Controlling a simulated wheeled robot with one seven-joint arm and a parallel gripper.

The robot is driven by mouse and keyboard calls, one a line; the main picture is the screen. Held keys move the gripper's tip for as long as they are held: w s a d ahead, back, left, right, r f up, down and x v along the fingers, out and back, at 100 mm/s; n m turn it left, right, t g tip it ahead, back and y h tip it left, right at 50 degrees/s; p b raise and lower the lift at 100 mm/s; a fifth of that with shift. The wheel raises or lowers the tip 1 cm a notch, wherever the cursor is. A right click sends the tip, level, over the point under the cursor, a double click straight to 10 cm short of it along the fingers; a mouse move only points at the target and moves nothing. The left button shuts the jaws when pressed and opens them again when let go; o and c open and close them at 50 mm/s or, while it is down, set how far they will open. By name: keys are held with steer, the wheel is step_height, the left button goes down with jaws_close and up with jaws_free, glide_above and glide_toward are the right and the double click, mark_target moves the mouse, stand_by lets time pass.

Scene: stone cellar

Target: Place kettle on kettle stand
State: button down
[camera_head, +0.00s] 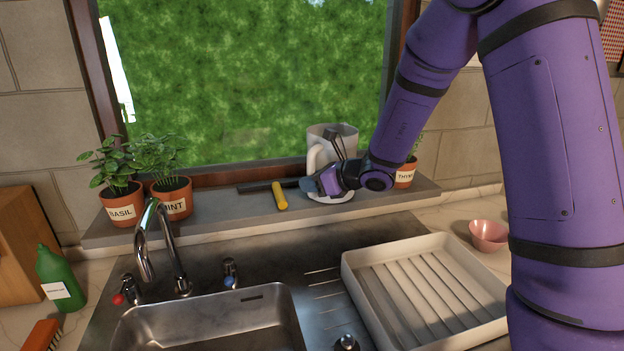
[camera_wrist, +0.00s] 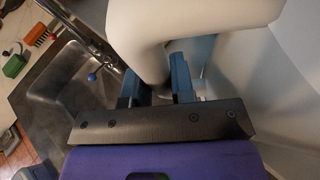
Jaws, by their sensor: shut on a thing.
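The kettle (camera_head: 322,135), a light grey-white vessel with a curved handle, is upright over the window sill in the head view. My gripper (camera_head: 316,184) is shut on its handle, in front of the body. The handle passes between the blue fingers (camera_wrist: 158,84) in the wrist view, where the pale kettle (camera_wrist: 258,75) fills the right side. A white round piece, seemingly the kettle stand (camera_head: 333,198), shows on the sill just below my gripper. My gripper hides the kettle's lower part, so I cannot tell whether it touches the stand.
Basil (camera_head: 121,203) and mint (camera_head: 172,199) pots stand left on the sill, and a thyme pot (camera_head: 405,173) stands close right of the kettle. A yellow-handled tool (camera_head: 280,196) lies left of the stand. Below are the tap (camera_head: 150,240), sink (camera_head: 210,325) and drying rack (camera_head: 425,290).

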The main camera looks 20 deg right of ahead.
steer(key=c, duration=1)
jaws_free()
steer(key=shift+f, duration=0.1)
steer(key=shift+o, duration=0.2)
